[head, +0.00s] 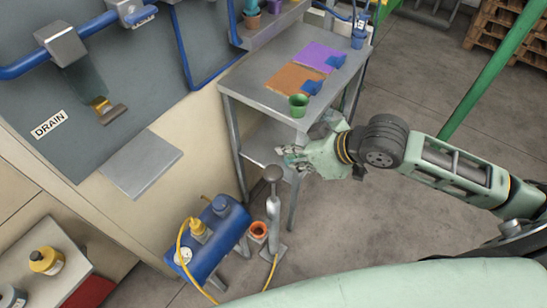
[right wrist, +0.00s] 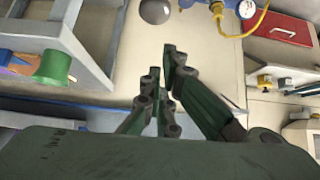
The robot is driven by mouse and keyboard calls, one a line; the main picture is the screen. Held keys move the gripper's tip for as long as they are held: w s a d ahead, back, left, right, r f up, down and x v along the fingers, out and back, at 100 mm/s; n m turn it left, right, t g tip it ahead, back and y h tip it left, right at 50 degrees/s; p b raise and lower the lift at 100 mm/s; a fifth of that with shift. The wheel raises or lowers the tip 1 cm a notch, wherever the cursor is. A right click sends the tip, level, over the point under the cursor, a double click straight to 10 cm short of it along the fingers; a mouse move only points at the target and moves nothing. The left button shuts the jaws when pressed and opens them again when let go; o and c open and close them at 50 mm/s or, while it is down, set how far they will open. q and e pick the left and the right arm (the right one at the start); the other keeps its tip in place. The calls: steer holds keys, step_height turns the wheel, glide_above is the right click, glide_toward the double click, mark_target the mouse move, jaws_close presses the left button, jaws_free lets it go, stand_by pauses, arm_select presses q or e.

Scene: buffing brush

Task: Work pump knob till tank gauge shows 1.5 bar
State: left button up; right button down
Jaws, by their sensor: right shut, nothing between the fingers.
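The pump (head: 273,214) stands upright on the floor, with a grey rounded knob (head: 272,174) on top. A yellow hose links it to the blue tank (head: 216,240). The tank's white round gauge (head: 183,257) faces up, too small to read. My right gripper (head: 287,157) is shut and empty, above and to the right of the knob, apart from it. In the right wrist view, the dark fingers (right wrist: 166,62) point up the picture, with the knob (right wrist: 155,11) beyond them at the top edge. The gauge (right wrist: 247,9) shows there too, unreadable. My left gripper is not seen.
A grey metal table (head: 258,92) stands just behind my right gripper, with a green cup (head: 299,105) at its near corner. An orange-rimmed container (head: 259,230) stands between tank and pump. A panel with a DRAIN sign (head: 48,124) is at left. The floor at right is open.

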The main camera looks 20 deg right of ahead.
steer(key=shift+w+d+r, duration=0.6)
steer(key=shift+d+r, duration=0.25)
steer(key=shift+r, duration=0.05)
steer(key=p, duration=0.1)
glide_above(274, 169)
step_height(274, 169, down, 7)
steer(key=shift+r, duration=0.1)
step_height(274, 169, down, 4)
steer(key=shift+a+r, duration=0.1)
steer(key=shift+r, duration=0.15)
steer(key=shift+f+p, duration=0.3)
steer(key=shift+f, duration=0.1)
steer(key=shift+f, duration=0.1)
